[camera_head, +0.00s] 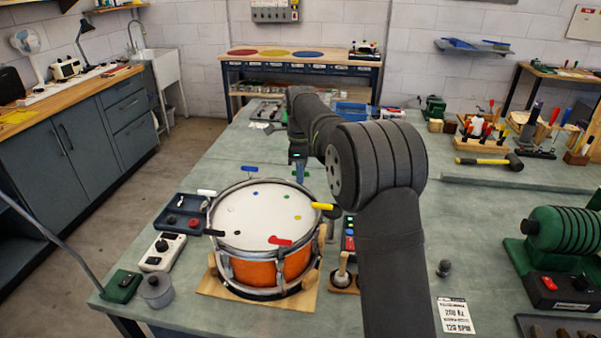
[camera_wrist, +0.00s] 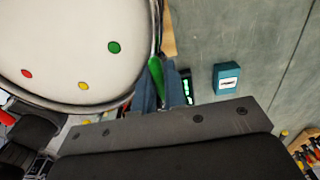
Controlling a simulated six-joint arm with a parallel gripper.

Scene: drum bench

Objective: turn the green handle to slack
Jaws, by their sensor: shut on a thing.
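An orange drum (camera_head: 250,269) with a white head (camera_head: 262,215) stands on a wooden base. Coloured handles sit round its rim. The green handle (camera_wrist: 156,77) shows in the wrist view at the rim, beside the green dot (camera_wrist: 114,47) on the head. My gripper (camera_wrist: 158,94) is shut on the green handle, with a blue finger on each side of it. In the head view my gripper (camera_head: 299,172) points down at the drum's far right rim and hides the green handle.
Other handles round the rim are white (camera_head: 207,192), blue (camera_head: 249,169), yellow (camera_head: 322,206), red (camera_head: 280,240) and black (camera_head: 214,232). A dark tray (camera_head: 178,227) stands left of the drum. A blue box (camera_wrist: 227,79) lies right of my gripper. Bench behind is partly clear.

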